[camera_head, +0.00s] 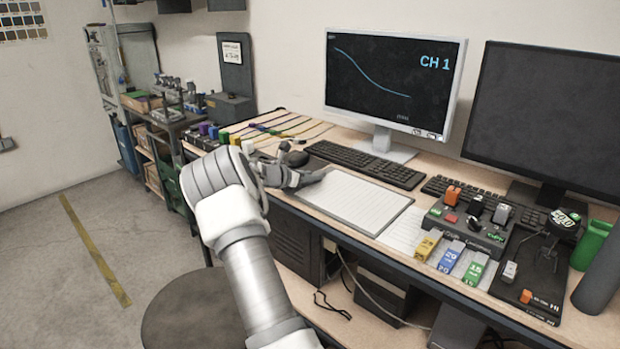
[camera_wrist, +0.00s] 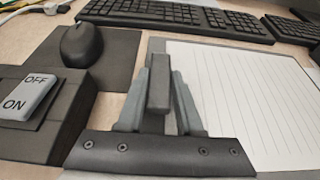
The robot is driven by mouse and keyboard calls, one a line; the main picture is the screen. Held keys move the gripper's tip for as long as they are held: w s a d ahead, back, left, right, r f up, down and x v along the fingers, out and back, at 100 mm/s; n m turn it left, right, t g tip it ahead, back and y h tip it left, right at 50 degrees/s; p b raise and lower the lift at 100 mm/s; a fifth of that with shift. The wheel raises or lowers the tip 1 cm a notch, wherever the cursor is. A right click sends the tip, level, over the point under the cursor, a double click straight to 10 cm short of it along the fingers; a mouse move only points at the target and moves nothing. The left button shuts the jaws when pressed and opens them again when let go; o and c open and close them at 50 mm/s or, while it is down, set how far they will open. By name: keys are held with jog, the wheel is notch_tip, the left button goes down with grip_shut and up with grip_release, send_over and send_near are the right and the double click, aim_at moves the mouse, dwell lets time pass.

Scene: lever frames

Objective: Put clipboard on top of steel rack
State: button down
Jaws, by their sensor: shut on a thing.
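The clipboard (camera_head: 362,203) has a grey board and a white lined sheet, and lies flat at the desk's front edge. In the wrist view, its sheet (camera_wrist: 240,95) fills the right side. My gripper (camera_head: 312,178) is at the clipboard's left end, its fingers (camera_wrist: 160,90) shut on that edge. The exact contact is partly hidden by the fingers. I cannot tell whether the board is lifted off the desk. The steel rack (camera_head: 178,125) stands by the wall at the back left, with boxes and metal parts on its top and shelves.
A keyboard (camera_head: 367,164) lies behind the clipboard, and a mouse (camera_wrist: 82,44) is left of my fingers. A control box (camera_head: 465,218) and coloured blocks stand to the right. A round stool (camera_head: 192,312) is below my arm. The floor at left is clear.

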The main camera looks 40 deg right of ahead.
jog(key=c, duration=0.6)
grip_release()
jog(key=shift+o, duration=0.2)
jog(key=w+p+v, duration=0.1)
jog(key=v, duration=1.1)
jog(key=s+a+r+m+t+y, duration=0.1)
jog(key=s+a+r+m+y, duration=0.4)
jog(key=s+a, duration=0.4)
jog(key=s+a+r+m+t+y, duration=0.1)
jog(key=s+a+r+m+y, duration=0.2)
jog(key=s+a+m, duration=0.6)
jog(key=s+a+m+t+y, duration=0.1)
jog(key=s+a+m+y, duration=0.1)
jog(key=s+a, duration=0.5)
jog(key=s+a+r+m+t+y, duration=0.1)
jog(key=s+a+m+y, duration=0.2)
jog(key=s+a, duration=0.4)
jog(key=a, duration=0.5)
jog(key=shift+s+y, duration=0.3)
jog(key=shift+s, duration=0.1)
